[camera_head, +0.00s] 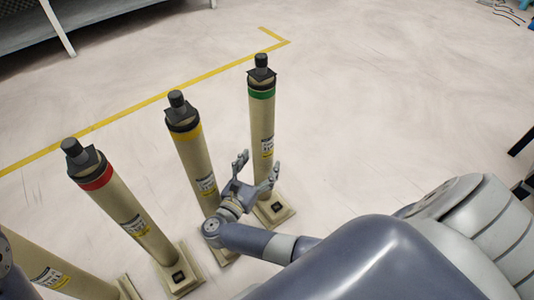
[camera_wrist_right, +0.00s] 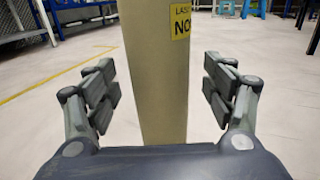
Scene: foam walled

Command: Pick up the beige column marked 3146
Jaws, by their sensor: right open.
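Several beige columns stand upright on square bases. One has a green band (camera_head: 261,115), one a yellow band (camera_head: 193,150) and one a red band (camera_head: 125,205). Another beige column (camera_head: 60,270) is partly cut off at the lower left. Their labels are too small to read, so I cannot tell which is 3146. My right gripper (camera_head: 259,174) is open at the green-banded column, low on its shaft. In the right wrist view, a beige column (camera_wrist_right: 155,80) stands between the spread fingers, with gaps on both sides. My left gripper is not in view.
A yellow floor line (camera_head: 150,100) runs behind the columns. A grey bench or rack (camera_head: 70,20) stands at the top left. Dark legs (camera_head: 522,143) show at the right edge. The floor behind and right of the green-banded column is clear.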

